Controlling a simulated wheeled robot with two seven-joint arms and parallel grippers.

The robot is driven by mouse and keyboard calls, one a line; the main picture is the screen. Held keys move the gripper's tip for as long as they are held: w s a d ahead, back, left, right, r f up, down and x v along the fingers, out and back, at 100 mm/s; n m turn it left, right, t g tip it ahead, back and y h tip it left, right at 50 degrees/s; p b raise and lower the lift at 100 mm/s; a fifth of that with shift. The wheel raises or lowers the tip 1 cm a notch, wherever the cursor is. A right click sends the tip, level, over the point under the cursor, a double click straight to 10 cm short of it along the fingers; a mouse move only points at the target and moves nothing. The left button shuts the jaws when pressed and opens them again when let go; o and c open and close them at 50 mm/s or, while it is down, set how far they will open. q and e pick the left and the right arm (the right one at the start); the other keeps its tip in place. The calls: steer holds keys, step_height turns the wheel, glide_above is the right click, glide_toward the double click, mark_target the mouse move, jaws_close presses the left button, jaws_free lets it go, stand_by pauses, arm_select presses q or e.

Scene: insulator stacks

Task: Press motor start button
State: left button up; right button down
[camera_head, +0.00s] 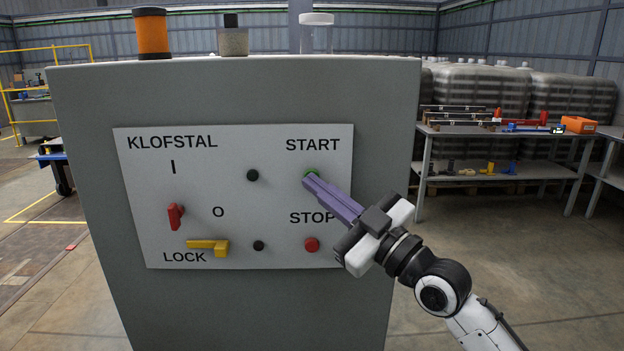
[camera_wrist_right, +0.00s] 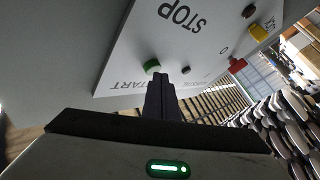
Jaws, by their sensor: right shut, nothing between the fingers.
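The green start button (camera_head: 312,173) sits under the START label on the white panel (camera_head: 230,150) of a grey cabinet. It is partly hidden behind the purple fingertips of my right gripper (camera_head: 308,179). In the right wrist view the green button (camera_wrist_right: 151,66) shows just beside the fingertips (camera_wrist_right: 159,75), standing out from the panel. My right gripper is shut and empty, its fingers pointing at the panel. I cannot tell whether the tips touch the button. My left gripper is not in view.
The red stop button (camera_head: 312,244) is below, close to my right gripper's body. A red switch (camera_head: 175,216), a yellow lock handle (camera_head: 215,246) and two black knobs are further left. An orange beacon (camera_head: 152,34) tops the cabinet. A workbench (camera_head: 470,131) stands behind right.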

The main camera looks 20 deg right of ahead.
steer(key=shift+w+d, duration=0.1)
steer(key=shift+w, duration=0.15)
steer(key=shift+s, duration=0.1)
stand_by(0.4)
steer(key=shift+s+a+p, duration=0.25)
steer(key=shift+s+p, duration=0.2)
steer(key=shift+s, duration=0.35)
steer(key=s+p, duration=0.1)
steer(key=s, duration=0.1)
steer(key=s+a+p, duration=0.1)
steer(key=s, duration=0.1)
steer(key=shift+s+a, duration=0.2)
steer(key=shift+s, duration=0.2)
steer(key=shift+f, duration=0.1)
